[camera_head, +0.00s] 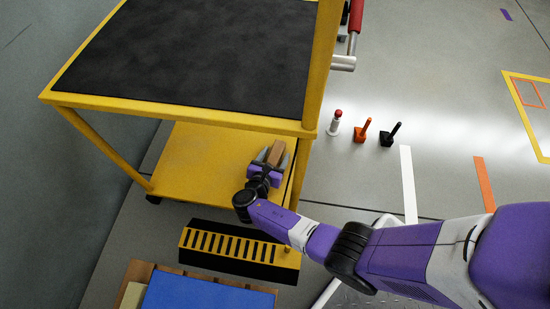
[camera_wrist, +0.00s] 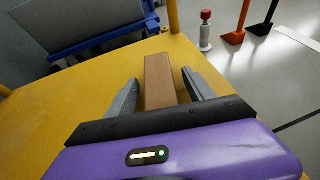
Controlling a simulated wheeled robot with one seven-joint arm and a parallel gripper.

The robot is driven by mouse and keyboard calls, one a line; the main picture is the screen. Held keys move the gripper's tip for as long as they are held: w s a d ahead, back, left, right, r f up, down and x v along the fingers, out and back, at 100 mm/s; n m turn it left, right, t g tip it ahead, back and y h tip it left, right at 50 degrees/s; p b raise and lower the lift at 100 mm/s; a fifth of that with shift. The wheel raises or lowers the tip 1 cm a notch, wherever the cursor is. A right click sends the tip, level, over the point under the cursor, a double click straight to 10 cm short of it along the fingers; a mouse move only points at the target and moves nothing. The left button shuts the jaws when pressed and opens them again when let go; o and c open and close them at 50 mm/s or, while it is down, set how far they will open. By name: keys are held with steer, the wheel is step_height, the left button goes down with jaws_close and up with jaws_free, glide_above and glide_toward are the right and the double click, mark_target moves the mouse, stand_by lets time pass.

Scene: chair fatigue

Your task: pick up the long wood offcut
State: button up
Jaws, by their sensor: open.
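The long wood offcut (camera_wrist: 160,80) is a plain brown block lying on the yellow lower shelf (camera_wrist: 60,120) of the cart. In the wrist view its near end lies between the two grey fingers of my gripper (camera_wrist: 160,98), with a visible gap on each side. The fingers are open and the far end of the block reaches beyond their tips. In the head view the offcut (camera_head: 276,152) shows at the right part of the shelf (camera_head: 190,165), with my gripper (camera_head: 271,157) around it. Its near end is hidden by the gripper body.
The cart's black-matted top (camera_head: 190,50) overhangs the shelf, and a yellow post (camera_head: 322,70) stands close right. A slotted yellow step (camera_head: 240,250) lies below my forearm. A white post with red top (camera_head: 335,123) and orange (camera_head: 363,131) and black (camera_head: 390,135) items stand on the floor.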

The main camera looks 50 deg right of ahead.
jaws_close()
steer(key=shift+r, duration=0.15)
